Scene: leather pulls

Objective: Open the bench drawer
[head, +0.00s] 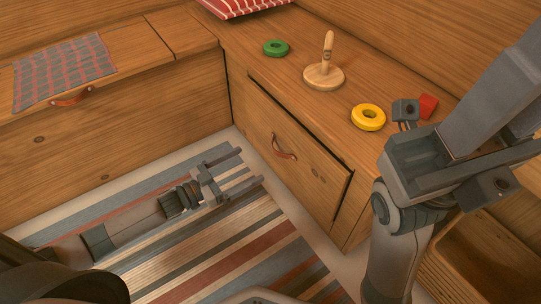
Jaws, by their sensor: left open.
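The bench drawer (310,172) is the wooden front set in the bench on the right side of the corner. It looks shut or nearly so, with a dark gap along its top and right edges. Its brown leather pull (284,147) forms a loop on the middle of the front. My left gripper (250,168) is open and empty, low above the striped rug. Its two fingers point right towards the drawer front, short of the pull and a little below it in the picture. My right arm crosses the right side, and its gripper is not visible.
On the bench top stand a wooden peg on a round base (324,76), a green ring (275,48), a yellow ring (368,117) and a red block (428,104). A checked cloth (62,72) and another leather pull (72,97) are on the left bench. The striped rug (235,245) is clear.

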